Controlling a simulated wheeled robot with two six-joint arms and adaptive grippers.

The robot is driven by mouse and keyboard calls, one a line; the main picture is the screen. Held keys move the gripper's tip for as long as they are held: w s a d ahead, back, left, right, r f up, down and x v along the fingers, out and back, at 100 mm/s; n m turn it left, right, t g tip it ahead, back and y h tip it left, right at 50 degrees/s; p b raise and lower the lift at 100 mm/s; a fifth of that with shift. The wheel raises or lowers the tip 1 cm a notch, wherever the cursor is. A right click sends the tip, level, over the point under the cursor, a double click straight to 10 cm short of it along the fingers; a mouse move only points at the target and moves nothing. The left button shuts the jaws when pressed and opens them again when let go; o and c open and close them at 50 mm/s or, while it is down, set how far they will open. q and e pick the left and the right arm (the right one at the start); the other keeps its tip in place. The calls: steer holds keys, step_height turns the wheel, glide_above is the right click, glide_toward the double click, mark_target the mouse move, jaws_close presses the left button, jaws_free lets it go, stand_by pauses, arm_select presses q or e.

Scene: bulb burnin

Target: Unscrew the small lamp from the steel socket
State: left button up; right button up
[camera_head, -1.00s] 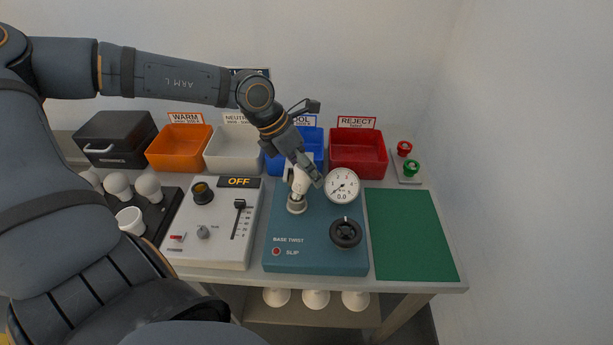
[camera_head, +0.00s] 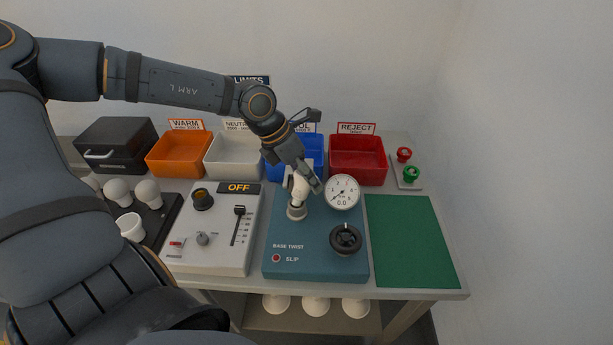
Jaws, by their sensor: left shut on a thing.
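The small white lamp (camera_head: 298,188) stands upright over the steel socket (camera_head: 297,212) on the teal base twist unit (camera_head: 318,262). My left gripper (camera_head: 303,182) comes down from above and is shut on the lamp. Its fingers cover part of the lamp, and I cannot tell whether the lamp's base is still threaded in the socket. The gauge (camera_head: 342,192) beside it reads 0.0. My right gripper is not in view.
A grey panel showing OFF (camera_head: 239,188) stands left of the unit. Orange (camera_head: 180,155), white, blue and red (camera_head: 358,160) bins line the back. Several bulbs (camera_head: 118,192) sit at left. A clear green mat (camera_head: 412,240) lies at right.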

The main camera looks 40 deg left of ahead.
arm_select(q)
steer(key=shift+r, duration=0.2)
steer(key=shift+r+p, duration=0.4)
steer(key=shift+r, duration=1.2)
steer(key=shift+p, duration=0.3)
steer(key=shift+r+p, duration=1.5)
steer(key=shift+r, duration=1)
